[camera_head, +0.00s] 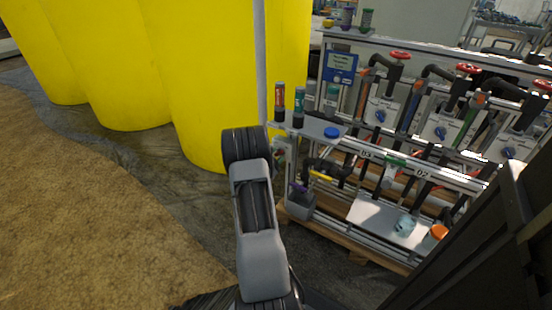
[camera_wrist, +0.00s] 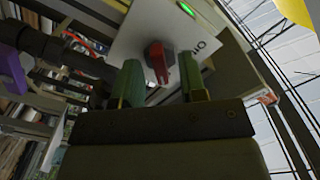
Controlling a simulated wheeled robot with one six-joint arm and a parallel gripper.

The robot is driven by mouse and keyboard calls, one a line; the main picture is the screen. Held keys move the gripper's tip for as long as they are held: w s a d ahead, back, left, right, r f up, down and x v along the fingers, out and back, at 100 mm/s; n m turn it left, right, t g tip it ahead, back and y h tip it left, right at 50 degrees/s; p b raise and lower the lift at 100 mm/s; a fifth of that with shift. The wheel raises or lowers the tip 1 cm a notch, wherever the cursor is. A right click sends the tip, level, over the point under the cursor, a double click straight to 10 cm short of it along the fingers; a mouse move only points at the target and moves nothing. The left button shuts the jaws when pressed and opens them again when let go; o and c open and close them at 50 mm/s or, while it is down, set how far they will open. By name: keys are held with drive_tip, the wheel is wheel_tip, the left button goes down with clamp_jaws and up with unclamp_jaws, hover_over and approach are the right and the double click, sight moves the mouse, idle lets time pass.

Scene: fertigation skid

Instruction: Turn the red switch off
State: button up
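In the wrist view, the red switch (camera_wrist: 157,62) is a red knob with a dark part, mounted on a pale plate (camera_wrist: 135,35) with dark markings beside it. A green light (camera_wrist: 187,9) glows on the same plate. My gripper (camera_wrist: 160,68) is open, with one finger on each side of the red switch in the picture. I cannot tell whether either finger touches it or how deep the fingers reach. In the head view my own arm stands in front of the skid's left end, and neither the red switch nor the fingertips can be made out.
Large yellow tanks (camera_head: 215,80) stand left of the skid. The skid carries pipes, blue knobs (camera_head: 379,116) and red handwheels (camera_head: 467,68). Bottles (camera_head: 298,107) stand on its left shelf, and an orange-capped container (camera_head: 437,233) on a lower tray. Ground at the left (camera_head: 90,220) is clear.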

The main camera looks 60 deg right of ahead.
drive_tip(key=shift+d, duration=0.15)
clamp_jaws()
idle(0.4)
